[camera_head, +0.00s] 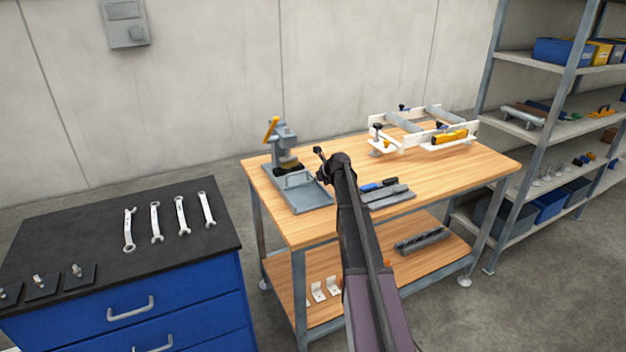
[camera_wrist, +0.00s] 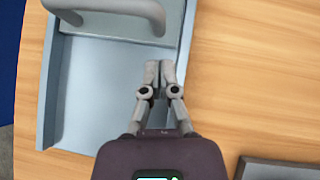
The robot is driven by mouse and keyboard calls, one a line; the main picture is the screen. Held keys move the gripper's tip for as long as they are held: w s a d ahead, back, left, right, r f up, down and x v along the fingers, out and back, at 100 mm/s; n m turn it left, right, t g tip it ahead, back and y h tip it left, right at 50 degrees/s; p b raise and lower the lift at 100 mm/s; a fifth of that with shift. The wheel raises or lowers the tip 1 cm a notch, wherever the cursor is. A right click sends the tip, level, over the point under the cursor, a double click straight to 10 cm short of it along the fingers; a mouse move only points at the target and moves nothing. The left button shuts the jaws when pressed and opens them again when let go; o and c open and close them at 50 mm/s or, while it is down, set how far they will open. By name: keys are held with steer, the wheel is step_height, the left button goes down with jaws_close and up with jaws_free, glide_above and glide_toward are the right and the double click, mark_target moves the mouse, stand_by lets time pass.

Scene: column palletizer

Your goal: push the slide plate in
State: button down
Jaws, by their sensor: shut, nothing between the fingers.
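The grey slide plate (camera_head: 291,181) with its bar handle sits in the grey tray-like base of a small press (camera_head: 284,150) on the wooden bench. In the wrist view the slide plate (camera_wrist: 173,22) is at the top, with its rounded handle (camera_wrist: 112,8) above it. A bare stretch of the base's floor (camera_wrist: 95,95) shows in front of the plate. My gripper (camera_wrist: 160,68) is shut and empty, over the base near its right side, a little in front of the plate's front edge. I cannot tell whether the fingertips touch anything. In the head view my gripper (camera_head: 320,153) is partly hidden by my wrist.
Dark grey blocks and a blue-handled tool (camera_head: 378,186) lie right of the base, behind my arm. A white fixture frame (camera_head: 385,146) stands at the bench's back right. A blue cabinet (camera_head: 130,312) with wrenches is at left. Shelving (camera_head: 545,120) is at right. The bench middle is clear.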

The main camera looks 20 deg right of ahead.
steer(key=v, duration=0.1)
steer(key=p+v, duration=0.1)
steer(key=shift+s+d, duration=0.1)
steer(key=shift+s, duration=0.4)
steer(key=p+v, duration=0.6)
steer(key=v, duration=0.2)
steer(key=shift+s+d, duration=0.15)
steer(key=shift+s, duration=0.05)
